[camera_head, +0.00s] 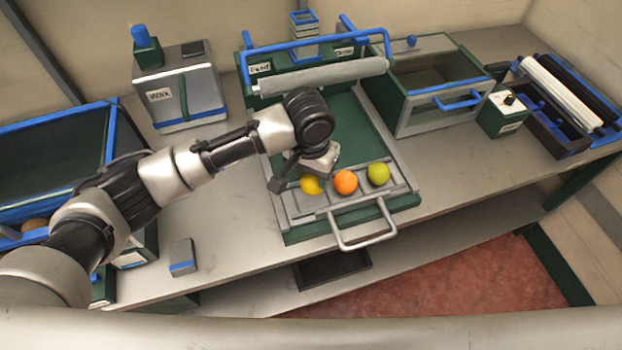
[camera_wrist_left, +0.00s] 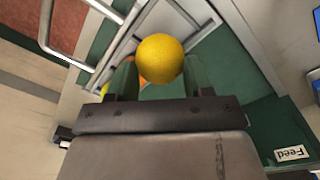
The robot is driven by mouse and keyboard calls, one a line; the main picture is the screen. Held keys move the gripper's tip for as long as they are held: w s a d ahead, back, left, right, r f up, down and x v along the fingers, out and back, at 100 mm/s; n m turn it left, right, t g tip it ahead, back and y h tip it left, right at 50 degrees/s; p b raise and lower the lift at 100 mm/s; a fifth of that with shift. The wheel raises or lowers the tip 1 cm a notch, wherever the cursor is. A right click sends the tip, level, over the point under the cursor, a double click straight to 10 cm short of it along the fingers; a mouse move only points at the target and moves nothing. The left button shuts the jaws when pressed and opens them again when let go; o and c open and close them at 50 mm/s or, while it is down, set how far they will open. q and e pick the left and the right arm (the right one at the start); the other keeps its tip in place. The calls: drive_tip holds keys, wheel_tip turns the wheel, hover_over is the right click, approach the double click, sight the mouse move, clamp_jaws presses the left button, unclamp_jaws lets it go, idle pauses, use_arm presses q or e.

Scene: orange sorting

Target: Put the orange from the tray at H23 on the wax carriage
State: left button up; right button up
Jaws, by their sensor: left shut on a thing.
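A yellow orange (camera_head: 311,185) is at the left end of a row of three fruits on the grey slotted tray (camera_head: 306,205). My left gripper (camera_head: 300,181) is over it and shut on it. In the left wrist view the yellow fruit (camera_wrist_left: 160,58) sits at the fingertips of the gripper (camera_wrist_left: 144,75) and hides most of the orange fruit behind it. I cannot tell whether it is clear of the tray. The orange fruit (camera_head: 346,182) and the yellow-green one (camera_head: 378,174) stay beside it. The grey box labelled WAX (camera_head: 180,90) stands at the back left; I cannot make out its carriage.
A silver handle (camera_head: 363,240) sticks out at the tray's front. A blue-railed roller (camera_head: 325,76) spans the green feed bed. A glass-topped box (camera_head: 432,85) and a small green box (camera_head: 503,112) stand right. A small grey block (camera_head: 182,256) lies front left. The bench beside the WAX box is clear.

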sight(311, 181)
use_arm(q)
drive_tip(key=shift+w+a+f, duration=0.1)
drive_tip(key=shift+w+f, duration=0.1)
drive_tip(key=shift+w, duration=0.05)
drive_tip(key=shift+f, duration=0.35)
wheel_tip(311, 181, down, 2)
drive_tip(key=shift+a+f+p, duration=0.1)
drive_tip(key=shift+f+p, duration=0.1)
drive_tip(key=shift+p, duration=0.2)
drive_tip(key=shift+f, duration=0.45)
use_arm(e)
drive_tip(key=shift+w+a+r, duration=0.1)
drive_tip(key=shift+w+r, duration=0.1)
drive_tip(key=shift+r, duration=0.25)
drive_tip(key=shift+s, duration=0.1)
use_arm(q)
drive_tip(key=o, duration=1.2)
drive_tip(key=shift+f, duration=0.1)
